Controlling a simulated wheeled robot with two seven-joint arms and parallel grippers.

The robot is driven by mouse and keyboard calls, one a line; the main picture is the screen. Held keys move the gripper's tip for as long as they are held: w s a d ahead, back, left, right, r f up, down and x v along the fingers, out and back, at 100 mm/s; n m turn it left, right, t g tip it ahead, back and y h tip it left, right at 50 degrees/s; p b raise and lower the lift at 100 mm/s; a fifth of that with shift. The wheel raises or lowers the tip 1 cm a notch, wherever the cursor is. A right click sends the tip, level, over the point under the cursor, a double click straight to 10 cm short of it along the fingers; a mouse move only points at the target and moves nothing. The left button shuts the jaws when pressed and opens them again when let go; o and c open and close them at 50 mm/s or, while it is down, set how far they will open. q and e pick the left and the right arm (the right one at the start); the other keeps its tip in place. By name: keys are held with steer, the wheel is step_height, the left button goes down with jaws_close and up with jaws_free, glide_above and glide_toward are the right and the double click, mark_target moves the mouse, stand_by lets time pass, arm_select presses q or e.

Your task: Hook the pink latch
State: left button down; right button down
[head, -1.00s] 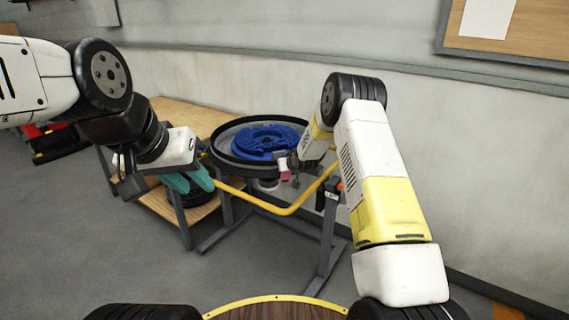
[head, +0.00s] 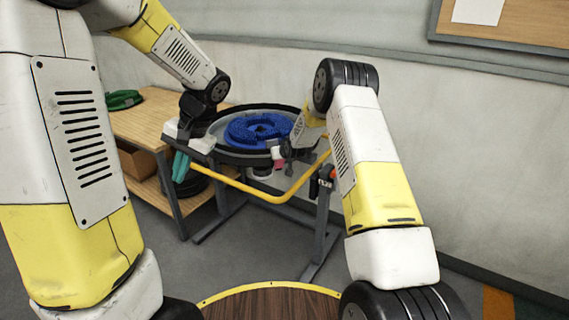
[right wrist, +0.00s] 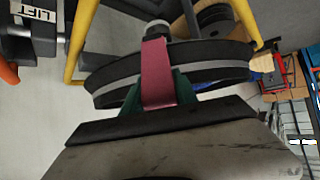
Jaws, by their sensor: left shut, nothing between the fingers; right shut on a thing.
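The pink latch (head: 277,155) is at the near rim of a round black tank (head: 225,155) with a blue part (head: 258,132) inside. My right gripper (head: 285,158) is shut on the latch. In the right wrist view the latch (right wrist: 158,75) is a flat pink strap between teal fingers (right wrist: 182,88), reaching up against the dark rim (right wrist: 110,80). Whether its end is hooked on anything cannot be told. My left gripper (head: 181,167) points down with its teal fingers shut and empty, at the tank's left side by the yellow bar.
A yellow bar (head: 285,197) runs in front of the tank on a grey stand (head: 318,228). A wooden table (head: 140,118) with a green coil (head: 122,99) stands at the left. The wall is close behind. Grey floor is open in front.

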steer(key=shift+f, duration=0.1)
arm_select(q)
steer(key=w+d+f+m+t+y, duration=0.3)
steer(key=w+f+m+t+y, duration=0.15)
steer(key=w+f, duration=0.55)
steer(key=w+d+f+m+t+y, duration=0.3)
steer(key=w+f+m+y, duration=0.2)
steer(key=w+f, duration=0.55)
steer(key=s+d+f+m+t+h, duration=0.15)
steer(key=d+m+t+h, duration=0.25)
steer(key=d+m+t, duration=0.5)
steer(key=d+f+m+t+h, duration=0.2)
steer(key=d+m+t+h, duration=0.35)
steer(key=d+m, duration=0.8)
steer(key=w+r+n, duration=0.2)
steer(key=w+r, duration=0.4)
steer(key=w, duration=0.5)
steer(key=shift+w+a+y, duration=0.25)
steer(key=shift+w+y, duration=0.05)
steer(key=shift+w, duration=0.1)
steer(key=shift+r, duration=0.1)
